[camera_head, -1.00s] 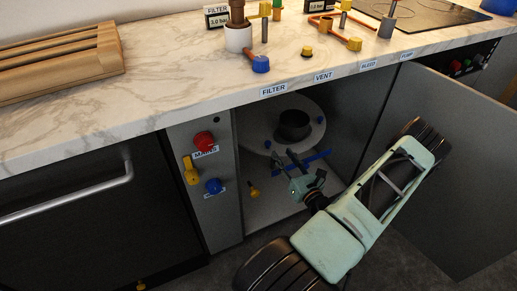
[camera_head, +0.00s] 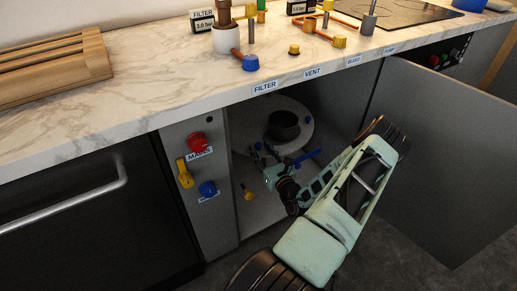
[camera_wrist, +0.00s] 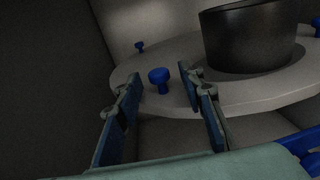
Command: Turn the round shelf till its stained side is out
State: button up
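The round shelf (camera_head: 253,119) is a pale disc inside the open cabinet, with a dark pot (camera_head: 284,122) on it. In the wrist view the shelf (camera_wrist: 250,92) fills the upper right, with the pot (camera_wrist: 248,38) on top. Several blue knobs stand on its rim. My gripper (camera_head: 264,160) is at the shelf's front left edge. In the wrist view my gripper (camera_wrist: 163,90) is open, its two fingers apart. A blue knob (camera_wrist: 158,77) shows between the fingertips, with gaps on both sides. I cannot make out a stain on the visible shelf.
A blue bar (camera_head: 308,157) lies at the shelf's front right. The open cabinet door (camera_head: 440,160) is right of my arm. A side panel with red, yellow and blue valve knobs (camera_head: 197,142) is at left. A small yellow valve (camera_head: 248,191) sits low inside. The marble counter (camera_head: 150,95) overhangs the opening.

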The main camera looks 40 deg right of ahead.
jog(key=shift+x, duration=1.05)
grip_shut()
